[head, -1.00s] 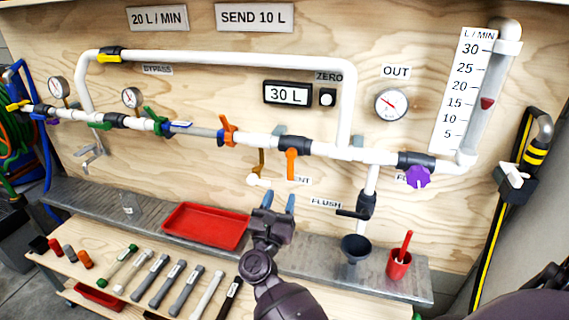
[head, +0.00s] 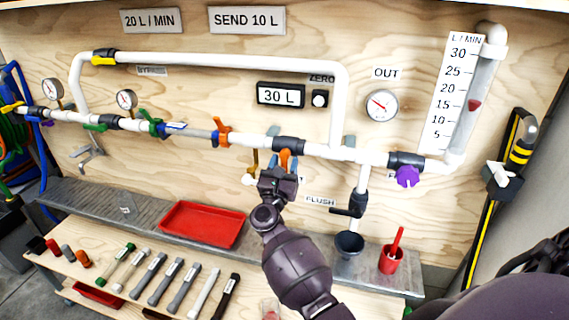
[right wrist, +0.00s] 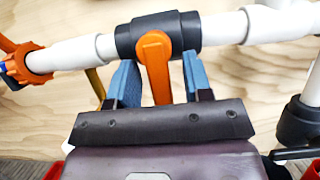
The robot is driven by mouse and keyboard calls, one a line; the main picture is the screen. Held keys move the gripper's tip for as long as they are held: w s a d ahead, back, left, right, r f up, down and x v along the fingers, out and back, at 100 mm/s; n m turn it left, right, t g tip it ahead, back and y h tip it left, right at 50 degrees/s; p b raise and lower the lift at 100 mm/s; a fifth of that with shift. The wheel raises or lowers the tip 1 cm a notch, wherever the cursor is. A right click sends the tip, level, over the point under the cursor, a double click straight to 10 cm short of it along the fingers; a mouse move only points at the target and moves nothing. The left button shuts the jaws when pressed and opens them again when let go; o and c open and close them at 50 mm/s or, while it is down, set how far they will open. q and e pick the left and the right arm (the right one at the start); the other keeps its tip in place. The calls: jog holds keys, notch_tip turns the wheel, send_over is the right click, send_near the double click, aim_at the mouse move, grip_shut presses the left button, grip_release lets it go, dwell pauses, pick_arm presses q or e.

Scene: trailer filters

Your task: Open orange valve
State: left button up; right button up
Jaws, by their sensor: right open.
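The orange valve handle (right wrist: 154,68) hangs down from a black valve body (right wrist: 158,32) on the white pipe. In the head view its orange top (head: 285,156) shows behind my right gripper (head: 283,164), which covers the rest. In the right wrist view my right gripper (right wrist: 160,82) is open, with one blue finger on each side of the handle. A gap shows on both sides, so the fingers straddle the handle without visibly pressing on it. My left gripper is not in view.
Another orange fitting (head: 221,131) is on the pipe to the left. A purple valve (head: 407,176) is at the right. Several filters lie on the bench.

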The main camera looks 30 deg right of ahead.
grip_shut()
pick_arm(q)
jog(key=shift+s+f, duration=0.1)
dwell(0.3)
